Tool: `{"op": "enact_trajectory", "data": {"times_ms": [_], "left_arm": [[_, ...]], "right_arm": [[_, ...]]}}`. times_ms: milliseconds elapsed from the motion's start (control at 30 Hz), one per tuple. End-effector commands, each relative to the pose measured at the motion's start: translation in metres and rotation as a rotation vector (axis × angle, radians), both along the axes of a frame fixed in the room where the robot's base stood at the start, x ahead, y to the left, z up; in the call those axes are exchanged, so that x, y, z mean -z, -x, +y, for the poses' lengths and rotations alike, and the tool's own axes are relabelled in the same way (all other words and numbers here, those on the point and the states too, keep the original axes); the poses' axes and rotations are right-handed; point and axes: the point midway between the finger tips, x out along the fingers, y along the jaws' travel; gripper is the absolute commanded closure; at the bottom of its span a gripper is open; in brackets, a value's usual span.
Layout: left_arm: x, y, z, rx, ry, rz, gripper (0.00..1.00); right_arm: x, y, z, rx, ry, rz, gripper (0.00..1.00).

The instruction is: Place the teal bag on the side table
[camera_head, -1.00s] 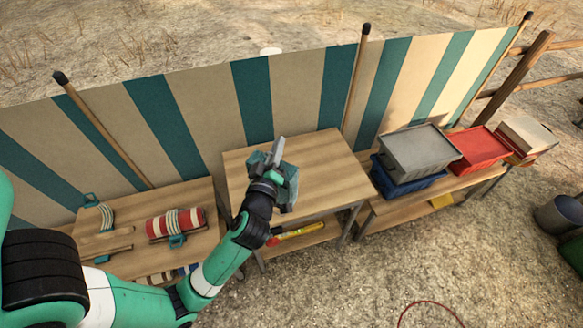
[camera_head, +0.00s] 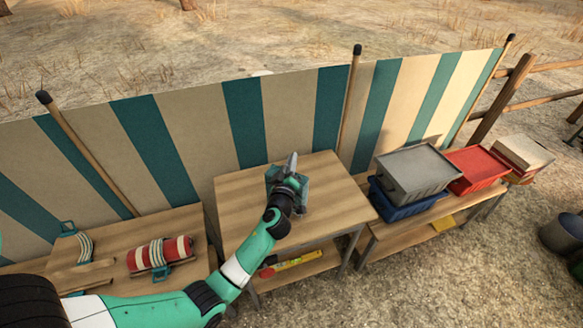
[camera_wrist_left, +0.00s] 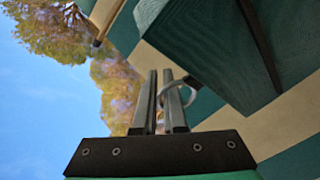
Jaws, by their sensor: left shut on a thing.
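The teal bag (camera_head: 302,196) shows partly behind my left gripper (camera_head: 291,166), over the wooden side table (camera_head: 237,205) in the middle. My wrist and fingers hide much of the bag. In the left wrist view the bag (camera_wrist_left: 215,50) fills the upper right as a dark teal fabric block. There a thin pale curved handle (camera_wrist_left: 181,84) runs to the fingers of my left gripper (camera_wrist_left: 160,90), which are shut on it. I cannot tell whether the bag's underside touches the tabletop. My right gripper is not in view.
A lower table at left holds a red-and-white roll (camera_head: 160,256) and a teal-handled bundle (camera_head: 76,242). At right stand a grey bin (camera_head: 417,170) on a blue bin (camera_head: 405,202) and a red bin (camera_head: 474,168). A striped windbreak (camera_head: 185,140) stands behind. The side table's left half is bare.

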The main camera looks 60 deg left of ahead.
Motion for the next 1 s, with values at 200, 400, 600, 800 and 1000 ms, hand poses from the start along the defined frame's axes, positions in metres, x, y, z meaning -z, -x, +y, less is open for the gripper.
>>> {"op": "enact_trajectory", "data": {"times_ms": [200, 400, 600, 800, 1000], "left_arm": [[0.0117, -0.0001, -0.0002, 0.0, -0.002, -0.002, 1.0], [0.0144, -0.0001, -0.0003, 0.0, -0.002, -0.002, 1.0], [0.0147, 0.0001, -0.0004, 0.0, 0.0, 0.0, 0.66], [0.0148, 0.0002, -0.0004, 0.0, 0.0, 0.0, 0.61], [0.0111, 0.0013, -0.002, -0.001, 0.001, 0.0, 0.61]], "right_arm": [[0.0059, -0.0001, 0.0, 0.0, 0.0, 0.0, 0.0], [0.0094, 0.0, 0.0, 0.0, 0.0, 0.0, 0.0], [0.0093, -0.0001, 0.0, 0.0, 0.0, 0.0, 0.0], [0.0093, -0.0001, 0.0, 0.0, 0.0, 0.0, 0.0], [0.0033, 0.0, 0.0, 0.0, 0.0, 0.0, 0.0]]}}
